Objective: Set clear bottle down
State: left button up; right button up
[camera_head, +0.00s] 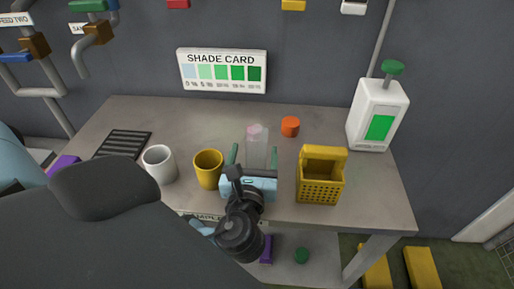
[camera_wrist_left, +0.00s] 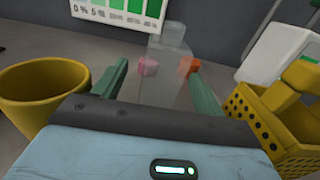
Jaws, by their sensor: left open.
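The clear bottle (camera_head: 258,154) stands upright on the grey table (camera_head: 210,117). It is see-through and faint, and it also shows in the left wrist view (camera_wrist_left: 170,88). My left gripper (camera_head: 254,158) is open, with its green fingers on either side of the bottle. In the left wrist view gaps seem to show between the fingers (camera_wrist_left: 155,88) and the bottle, but contact is hard to judge. The gripper's pale blue body hides the near part of the table. My right gripper is not in view.
A yellow cup (camera_head: 208,170) and white cup (camera_head: 159,165) stand left of the gripper. A yellow perforated basket (camera_head: 320,187) stands right. A white dispenser (camera_head: 377,113) stands at back right.

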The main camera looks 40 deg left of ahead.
aim_at(258, 137)
pick_arm(q)
jog(key=x, duration=0.4)
jog(key=shift+w+d+r, duration=0.1)
jog(key=shift+d+r, duration=0.1)
jog(key=shift+r, duration=0.1)
jog(key=shift+w+a, duration=0.35)
jog(key=shift+w, duration=0.15)
jog(key=shift+c, duration=0.4)
jog(key=c, duration=1.1)
jog(key=shift+o, duration=0.2)
jog(key=shift+r, duration=0.1)
